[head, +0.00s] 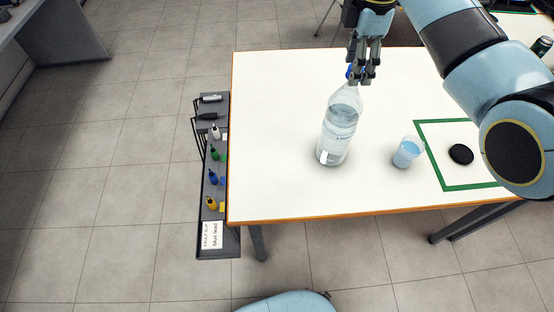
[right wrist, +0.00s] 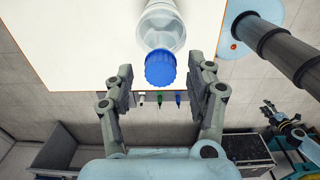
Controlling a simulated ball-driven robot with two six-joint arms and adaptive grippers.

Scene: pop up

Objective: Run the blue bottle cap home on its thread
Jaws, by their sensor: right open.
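A clear bottle (head: 339,128) with a white label stands upright on the white table. Its blue cap (head: 349,73) sits at the top of the neck, partly hidden by my right gripper (head: 362,80). The fingers are open, with a gap on each side of the cap. How far the cap is threaded cannot be told.
A green square outline (head: 470,187) holds a black round object (head: 461,154). A grey rack (head: 216,245) with several small bottles hangs at the table's left edge. The table's left half (head: 275,140) is clear.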

